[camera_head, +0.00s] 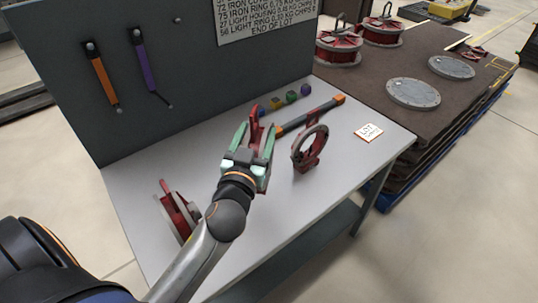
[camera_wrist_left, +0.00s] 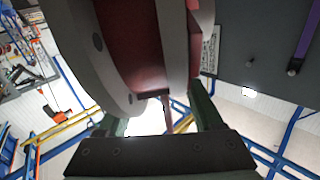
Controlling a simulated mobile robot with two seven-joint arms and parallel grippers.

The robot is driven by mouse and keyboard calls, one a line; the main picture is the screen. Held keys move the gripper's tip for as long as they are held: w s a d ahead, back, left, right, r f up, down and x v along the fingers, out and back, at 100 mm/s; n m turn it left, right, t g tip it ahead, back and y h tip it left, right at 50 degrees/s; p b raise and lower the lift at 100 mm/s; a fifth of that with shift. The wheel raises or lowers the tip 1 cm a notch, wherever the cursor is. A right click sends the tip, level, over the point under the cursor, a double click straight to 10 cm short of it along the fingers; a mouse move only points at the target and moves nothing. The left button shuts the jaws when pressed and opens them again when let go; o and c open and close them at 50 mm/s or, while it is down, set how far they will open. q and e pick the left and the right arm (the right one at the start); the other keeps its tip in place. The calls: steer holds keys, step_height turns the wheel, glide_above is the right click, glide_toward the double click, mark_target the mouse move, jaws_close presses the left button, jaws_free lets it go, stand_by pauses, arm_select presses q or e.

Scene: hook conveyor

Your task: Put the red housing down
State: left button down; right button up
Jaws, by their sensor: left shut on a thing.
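My left gripper (camera_head: 258,152) is over the middle of the grey workbench (camera_head: 215,135). Its green fingers are shut on a red housing (camera_head: 256,121), which sticks up past the fingertips and is partly hidden by them. In the left wrist view the red housing (camera_wrist_left: 135,45) fills the upper middle, with grey rims and a red inside, between the fingers (camera_wrist_left: 160,115). I cannot tell whether it touches the bench. A second red and grey part (camera_head: 178,212) lies tilted at the bench's left front. A red ring-shaped part (camera_head: 310,148) stands upright to the right. My right gripper is not in view.
A hammer-like tool with an orange end (camera_head: 312,115) and several small coloured pieces (camera_head: 291,96) lie behind the gripper. A white label card (camera_head: 368,132) is at the right. A dark pallet stack (camera_head: 440,95) stands beyond. Bare bench shows left of the gripper.

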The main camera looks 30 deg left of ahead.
arm_select(q)
steer(key=shift+w+a+r+n+y, duration=0.15)
steer(key=shift+w+a+y, duration=0.1)
steer(key=shift+a, duration=0.1)
steer(key=shift+w+a+r+n+y, duration=0.1)
steer(key=shift+a+r+n+y, duration=0.05)
steer(key=shift+a+y, duration=0.15)
steer(key=shift+w+a+f+y, duration=0.15)
steer(key=shift+a+y, duration=0.1)
steer(key=shift+a, duration=0.05)
steer(key=shift+g, duration=0.3)
step_height(320, 180, down, 5)
steer(key=shift+a+b, duration=0.15)
steer(key=shift+b, duration=0.7)
steer(key=shift+f+b, duration=0.65)
steer(key=shift+f, duration=1.7)
steer(key=shift+f, duration=0.1)
steer(key=shift+c, duration=2.4)
jaws_free()
steer(key=shift+f, duration=0.35)
steer(key=o, duration=0.4)
steer(key=shift+o, duration=0.2)
steer(key=shift+r, duration=0.1)
